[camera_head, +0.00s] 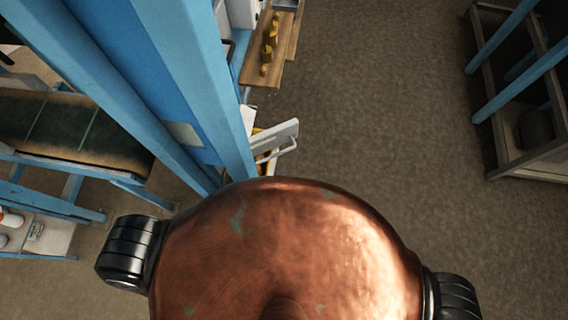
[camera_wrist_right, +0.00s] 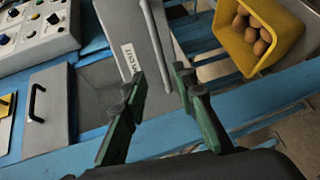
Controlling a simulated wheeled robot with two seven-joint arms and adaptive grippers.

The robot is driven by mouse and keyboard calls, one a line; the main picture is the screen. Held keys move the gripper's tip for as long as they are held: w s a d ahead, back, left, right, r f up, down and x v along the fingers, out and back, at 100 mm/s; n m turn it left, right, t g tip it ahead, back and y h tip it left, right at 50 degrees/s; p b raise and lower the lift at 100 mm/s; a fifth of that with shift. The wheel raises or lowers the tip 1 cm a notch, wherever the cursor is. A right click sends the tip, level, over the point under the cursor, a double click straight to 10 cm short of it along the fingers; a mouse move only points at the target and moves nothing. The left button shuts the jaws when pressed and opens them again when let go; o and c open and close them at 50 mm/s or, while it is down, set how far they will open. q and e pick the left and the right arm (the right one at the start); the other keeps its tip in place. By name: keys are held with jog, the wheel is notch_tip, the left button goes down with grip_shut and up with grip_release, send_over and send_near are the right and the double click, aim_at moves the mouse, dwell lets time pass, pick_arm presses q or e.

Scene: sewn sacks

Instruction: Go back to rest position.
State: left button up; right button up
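My right gripper (camera_wrist_right: 157,78) shows in the right wrist view. Its two green fingers stand apart, with nothing held between them. It is over a grey panel (camera_wrist_right: 148,30) with a white label and a long bar handle, beside a blue frame (camera_wrist_right: 165,138). I cannot tell whether a finger touches the panel. Neither gripper shows in the head view, where my own copper-coloured body fills the bottom middle. My left gripper is not in view.
In the wrist view, a yellow bin (camera_wrist_right: 247,55) holds several brown round things, and a button box (camera_wrist_right: 38,32) is at upper left. In the head view, a blue post (camera_head: 185,80) rises close on the left. A rack (camera_head: 500,120) stands right; brown floor (camera_head: 390,110) between is clear.

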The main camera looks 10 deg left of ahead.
jog(key=shift+d, duration=0.1)
dwell(0.5)
jog(key=w+d+f+m+t+h, duration=0.1)
jog(key=w+d+m+h, duration=0.2)
jog(key=d, duration=0.4)
jog(key=w+d+m+h, duration=0.3)
jog(key=d+m, duration=0.1)
jog(key=d, duration=0.3)
jog(key=s+d+f+m+g+h, duration=0.25)
jog(key=d+m, duration=0.45)
jog(key=d, duration=0.5)
jog(key=s+d+f+m+g+h, duration=0.1)
jog(key=s+d+m+g+h, duration=0.15)
jog(key=d+m, duration=0.6)
jog(key=s+d+m+g+y, duration=0.1)
jog(key=s+d+m+g, duration=0.2)
jog(key=s+d+g, duration=0.35)
jog(key=s+a+f+n, duration=0.1)
jog(key=s+f, duration=0.1)
jog(key=f, duration=1.3)
jog(key=s+a+f, duration=0.1)
jog(key=a+f, duration=0.1)
jog(key=f, duration=1.3)
jog(key=s+f+g, duration=0.1)
jog(key=s+f, duration=1.6)
jog(key=s, duration=0.2)
jog(key=shift+s+d+f+n+y, duration=0.2)
jog(key=shift+s+d+n+y, duration=0.05)
jog(key=shift+s+n+y, duration=0.1)
